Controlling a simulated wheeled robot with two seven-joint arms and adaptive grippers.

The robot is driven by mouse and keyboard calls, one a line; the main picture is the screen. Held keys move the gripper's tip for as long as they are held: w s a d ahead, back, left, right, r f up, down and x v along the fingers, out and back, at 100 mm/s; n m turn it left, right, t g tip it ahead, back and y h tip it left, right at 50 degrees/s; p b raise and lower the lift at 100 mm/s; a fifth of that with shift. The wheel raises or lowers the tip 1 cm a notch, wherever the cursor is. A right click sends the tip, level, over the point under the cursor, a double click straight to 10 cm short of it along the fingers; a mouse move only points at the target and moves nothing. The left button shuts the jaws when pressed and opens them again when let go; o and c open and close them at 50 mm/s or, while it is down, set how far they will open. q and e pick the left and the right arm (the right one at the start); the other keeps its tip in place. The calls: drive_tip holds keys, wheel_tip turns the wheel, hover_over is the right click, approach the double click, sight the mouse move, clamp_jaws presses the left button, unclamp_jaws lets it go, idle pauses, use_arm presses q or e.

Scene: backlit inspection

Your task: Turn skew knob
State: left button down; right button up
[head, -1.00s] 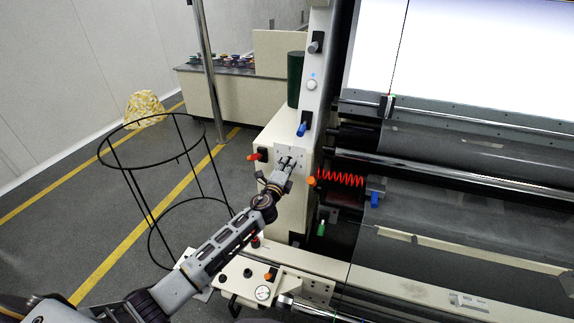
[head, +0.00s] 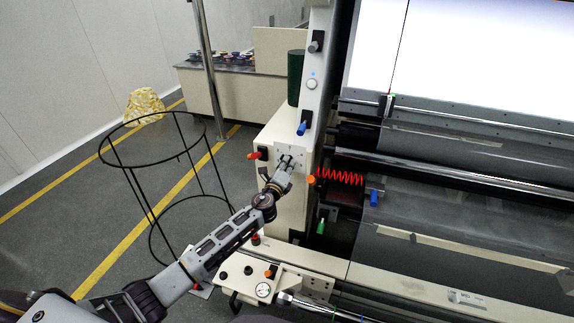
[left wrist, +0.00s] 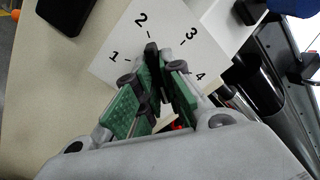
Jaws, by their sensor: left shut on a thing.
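The skew knob is a small dark knob (left wrist: 153,66) on a white dial plate (head: 299,151) on the machine's cream side housing. The plate also shows in the left wrist view (left wrist: 118,38), printed with the numbers 1, 2, 3 and 4. My left gripper (head: 287,161) reaches the plate from below and is shut on the knob. In the left wrist view its green-padded fingers (left wrist: 160,70) stand on both sides of the knob and hide most of it. I cannot tell surely which number the knob points at. My right gripper is not in view.
An orange-red handle (head: 258,155) is left of the plate, a blue handle (head: 302,128) above it. A red coil (head: 340,177) and rollers are to the right. A black wire stand (head: 150,135) is on the left floor. A control panel (head: 250,275) with a gauge lies below.

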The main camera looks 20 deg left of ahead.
use_arm(q)
drive_tip(key=c, duration=1.5)
unclamp_jaws()
drive_tip(key=shift+f, duration=0.1)
drive_tip(key=shift+c, duration=0.2)
drive_tip(key=shift+s, duration=0.1)
drive_tip(key=s, duration=1.1)
drive_tip(key=shift+s+a, duration=0.15)
drive_tip(key=shift+s, duration=0.25)
